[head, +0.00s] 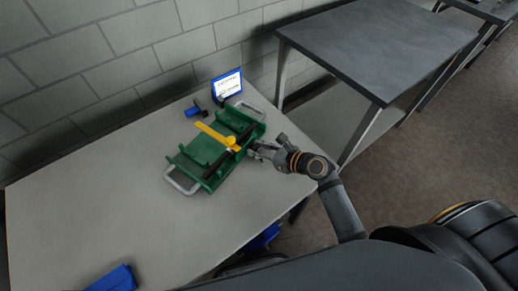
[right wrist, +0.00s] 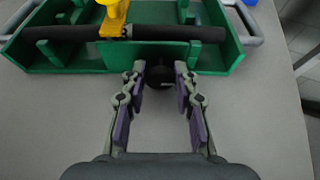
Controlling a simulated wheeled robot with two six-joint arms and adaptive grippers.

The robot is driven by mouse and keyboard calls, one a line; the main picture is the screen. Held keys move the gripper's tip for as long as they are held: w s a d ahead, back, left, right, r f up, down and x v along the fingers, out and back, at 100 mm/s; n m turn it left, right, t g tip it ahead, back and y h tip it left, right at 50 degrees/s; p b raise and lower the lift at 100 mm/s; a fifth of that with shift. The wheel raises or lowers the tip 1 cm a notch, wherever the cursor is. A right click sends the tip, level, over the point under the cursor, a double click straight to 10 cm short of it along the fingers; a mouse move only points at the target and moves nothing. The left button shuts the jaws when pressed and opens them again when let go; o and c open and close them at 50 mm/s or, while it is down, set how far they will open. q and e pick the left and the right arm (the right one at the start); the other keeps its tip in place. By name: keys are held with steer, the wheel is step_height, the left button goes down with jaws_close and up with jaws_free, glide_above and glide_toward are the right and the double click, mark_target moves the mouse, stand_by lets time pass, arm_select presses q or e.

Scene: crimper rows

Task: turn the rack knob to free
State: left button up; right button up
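The green rack (head: 213,152) lies on the light table with a grey handle at each end. A black bar (right wrist: 70,32) runs along it, with a yellow lever (head: 215,134) across it. The round black rack knob (right wrist: 160,76) is on the rack's near side in the right wrist view. My right gripper (head: 256,150) is at that side; in the right wrist view its fingers (right wrist: 161,72) are spread, one on each side of the knob. Contact with the knob cannot be told. The knob's turn marking is not readable. My left gripper is not in view.
A blue-framed sign (head: 227,84) and a blue-and-black tool (head: 194,110) stand behind the rack near the wall. A blue object (head: 113,279) lies at the table's front left. A dark grey table (head: 375,45) is at the right. The table's left part is clear.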

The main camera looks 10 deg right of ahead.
jaws_close()
steer(key=shift+r+n+h+p, duration=0.15)
steer(key=shift+n+h+p, duration=0.15)
steer(key=shift+n+p, duration=0.35)
steer(key=shift+s+a+n+t+h+p, duration=0.1)
steer(key=shift+n+t+h+p, duration=0.25)
steer(key=shift+p, duration=0.2)
steer(key=shift+f+n+t+h, duration=0.25)
steer(key=shift+n+t, duration=0.3)
steer(key=shift+n, duration=0.15)
steer(key=shift+s+a+n+t+b, duration=0.1)
steer(key=shift+n+t+b, duration=0.25)
steer(key=shift+n, duration=0.35)
steer(key=o, duration=0.7)
jaws_free()
steer(key=shift+o, duration=0.2)
